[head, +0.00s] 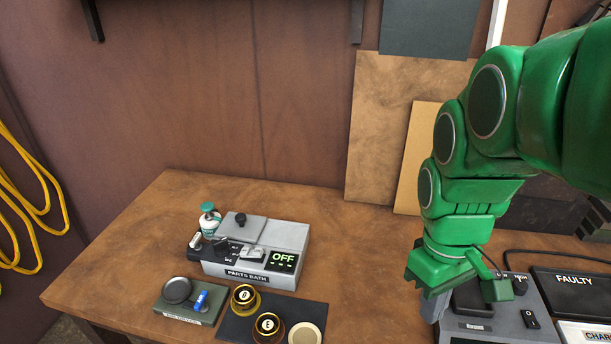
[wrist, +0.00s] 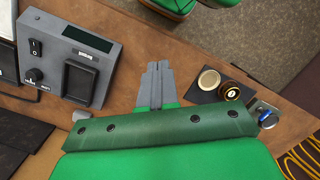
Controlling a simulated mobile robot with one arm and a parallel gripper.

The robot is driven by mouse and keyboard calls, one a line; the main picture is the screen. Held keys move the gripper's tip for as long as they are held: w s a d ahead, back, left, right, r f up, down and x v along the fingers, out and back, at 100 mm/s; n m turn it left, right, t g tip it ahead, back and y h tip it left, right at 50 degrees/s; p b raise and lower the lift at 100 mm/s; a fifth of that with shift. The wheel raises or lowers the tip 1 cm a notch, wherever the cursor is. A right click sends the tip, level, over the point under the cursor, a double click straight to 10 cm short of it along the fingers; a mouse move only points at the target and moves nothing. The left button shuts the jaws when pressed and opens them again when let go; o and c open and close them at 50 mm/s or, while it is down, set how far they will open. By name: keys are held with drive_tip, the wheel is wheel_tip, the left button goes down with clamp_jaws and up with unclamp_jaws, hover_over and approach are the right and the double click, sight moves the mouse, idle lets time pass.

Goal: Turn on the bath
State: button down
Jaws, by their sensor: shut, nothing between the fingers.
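The parts bath (head: 255,268) is a light grey box on the wooden bench, left of centre in the head view. Its dark display (head: 282,261) reads OFF in green. A grey lid with a black knob (head: 240,219) is on top, and a dark panel with small levers (head: 212,252) is at its left. My gripper (head: 434,308) is well to the right of the bath, pointing down beside a grey device. In the wrist view my gripper (wrist: 158,66) has its two grey fingers together and empty. The bath is not visible there.
A grey device (head: 490,310) with a switch stands under my arm; it also shows in the wrist view (wrist: 75,60). A dark mat (head: 240,328) with brass pots, a small tray (head: 183,314) and a white-green bottle (head: 209,222) are near the bath. Bench between bath and arm is clear.

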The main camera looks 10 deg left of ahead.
drive_tip(key=w+a+r+n, duration=0.2)
drive_tip(key=w+a+n, duration=0.45)
drive_tip(key=w, duration=0.25)
drive_tip(key=n+t+h, duration=0.2)
drive_tip(key=n, duration=2)
hover_over(260, 250)
drive_tip(key=a, duration=0.3)
wheel_tip(260, 250, down, 3)
drive_tip(key=shift+a+f, duration=0.1)
drive_tip(key=x, duration=1.4)
drive_tip(key=shift+s+a, duration=0.1)
drive_tip(key=shift+s, duration=0.05)
drive_tip(key=shift+y, duration=0.3)
